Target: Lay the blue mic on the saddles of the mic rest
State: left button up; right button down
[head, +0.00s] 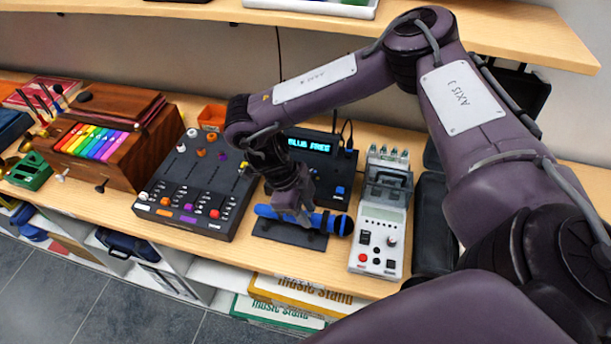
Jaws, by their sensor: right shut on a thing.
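The blue mic (326,222) has a blue body and a dark head at its right end. It lies roughly level, left to right, over the dark mic rest (290,235) near the front of the wooden shelf. My right gripper (293,210) comes down from above and is shut on the mic's body. The gripper hides part of the mic and the saddles, so I cannot tell whether the mic touches them. My left gripper is not in view.
A dark mixer (190,190) stands close on the left, and a grey device (381,230) close on the right. A box with a lit display (310,146) is behind. A wooden box with coloured keys (95,141) is further left. The shelf's front edge is near.

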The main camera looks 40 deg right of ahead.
notch_tip(320, 180, down, 2)
jog(key=shift+s+f+p, duration=0.1)
jog(key=shift+f+p, duration=0.05)
jog(key=shift+p, duration=0.2)
jog(key=shift+f, duration=0.35)
jog(key=shift+f, duration=0.1)
jog(key=shift+f, duration=0.15)
jog(key=c, duration=1.1)
grip_release()
